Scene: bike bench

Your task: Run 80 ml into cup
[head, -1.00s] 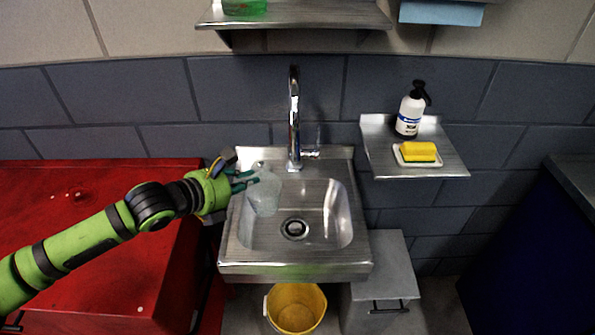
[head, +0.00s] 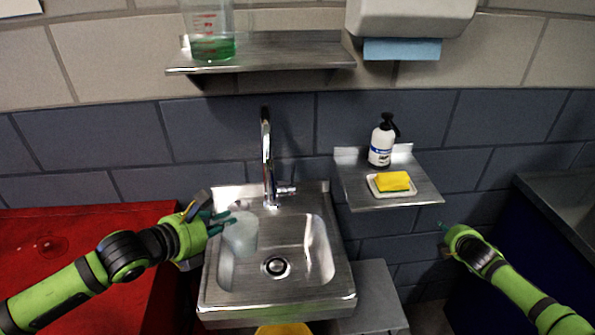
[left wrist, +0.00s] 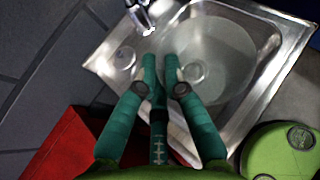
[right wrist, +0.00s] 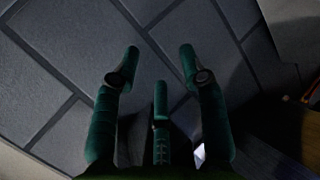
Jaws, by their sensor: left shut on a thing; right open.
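A translucent cup (head: 241,236) is held by my left gripper (head: 222,222) over the left part of the steel sink basin (head: 318,250). In the left wrist view the fingers (left wrist: 162,72) are shut on the wall of the cup (left wrist: 222,50). The cup's contents cannot be told. The chrome faucet (head: 267,160) stands at the back of the sink, to the right of and behind the cup. Its lever (head: 288,189) is on its right side. No water stream shows. My right gripper (head: 446,232) is to the right of the sink; its fingers (right wrist: 158,58) are open and empty.
A beaker with green liquid (head: 211,47) stands on the upper shelf (head: 290,52). A soap bottle (head: 381,145) and yellow sponge (head: 393,181) are on the side shelf (head: 420,197). A yellow bucket (head: 284,329) is below the sink. A red cabinet (head: 60,240) is at left.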

